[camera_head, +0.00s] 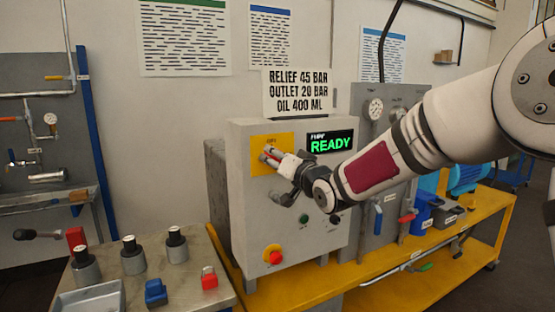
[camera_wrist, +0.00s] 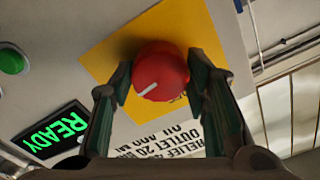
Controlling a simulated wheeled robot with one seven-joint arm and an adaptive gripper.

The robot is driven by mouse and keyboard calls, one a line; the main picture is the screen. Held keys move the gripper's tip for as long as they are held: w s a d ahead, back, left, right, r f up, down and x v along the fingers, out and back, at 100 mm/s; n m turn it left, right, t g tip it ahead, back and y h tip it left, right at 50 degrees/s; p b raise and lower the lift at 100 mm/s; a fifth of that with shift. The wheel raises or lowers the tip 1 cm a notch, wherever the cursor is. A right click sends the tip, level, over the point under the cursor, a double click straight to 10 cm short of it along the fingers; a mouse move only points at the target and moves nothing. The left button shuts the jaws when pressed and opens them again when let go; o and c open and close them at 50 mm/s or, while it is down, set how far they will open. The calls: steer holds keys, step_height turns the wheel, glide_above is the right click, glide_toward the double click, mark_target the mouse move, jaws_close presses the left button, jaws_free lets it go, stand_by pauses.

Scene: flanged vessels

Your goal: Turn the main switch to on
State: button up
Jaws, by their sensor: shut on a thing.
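The main switch is a red round knob with a white mark on a yellow plate; it shows in the wrist view (camera_wrist: 160,72), between my fingers. In the head view the yellow plate (camera_head: 262,142) is on the upper left of the grey control box (camera_head: 245,215), and the knob is mostly hidden by my fingers. My gripper (camera_head: 268,156) reaches the plate from the right and is shut on the red knob, one finger on each side. The white mark lies slanted in the wrist view. The display (camera_head: 330,142) beside the plate reads READY in green.
A sign (camera_head: 298,92) stands on top of the box. Below are a green button (camera_head: 303,218) and a red knob on yellow (camera_head: 272,254). A bench (camera_head: 130,275) with several weights and blue and red blocks is at left. A yellow trolley (camera_head: 400,270) bears the box.

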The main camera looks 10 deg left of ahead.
steer(key=shift+f+m, duration=0.1)
steer(key=shift+m, duration=0.7)
steer(key=o, duration=1.2)
steer(key=shift+c, duration=0.2)
steer(key=v, duration=1.2)
steer(key=shift+d, duration=0.1)
